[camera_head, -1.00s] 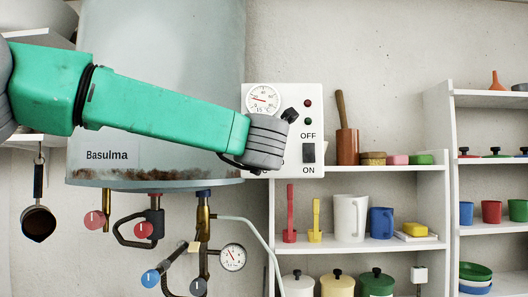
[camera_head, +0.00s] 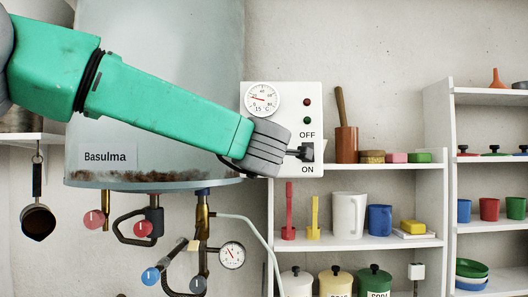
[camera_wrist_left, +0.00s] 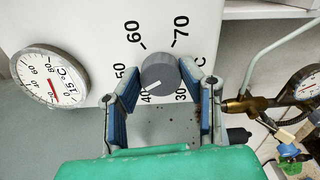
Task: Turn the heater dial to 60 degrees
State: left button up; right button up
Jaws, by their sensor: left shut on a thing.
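The heater dial (camera_wrist_left: 158,70) is a grey round knob on the white control panel (camera_wrist_left: 90,15), ringed by black numbers from 30 to 70. Its white mark points about at 40. My left gripper (camera_wrist_left: 160,84) has its blue-padded fingers on either side of the knob and is shut on it. In the head view my left gripper (camera_head: 268,147) lies over the lower part of the panel (camera_head: 290,88) and hides the dial. My right gripper is not in view.
A round thermometer (camera_head: 262,98) sits above the gripper, with red and green lamps beside it. The OFF/ON switch (camera_head: 309,150) is close to the gripper's right. Pipes and valves hang below the boiler (camera_head: 170,35). Shelves (camera_head: 355,168) with kitchenware stand to the right.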

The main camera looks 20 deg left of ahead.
pick_arm(q)
jog(key=shift+a+r+m, duration=0.1)
jog(key=shift+m, duration=4.25)
jog(key=shift+a+r+m, duration=0.1)
jog(key=shift+m, duration=4.25)
jog(key=o, duration=1.1)
jog(key=shift+o, duration=0.2)
jog(key=shift+d+f, duration=0.1)
jog(key=shift+f, duration=0.1)
jog(key=shift+s+d, duration=0.1)
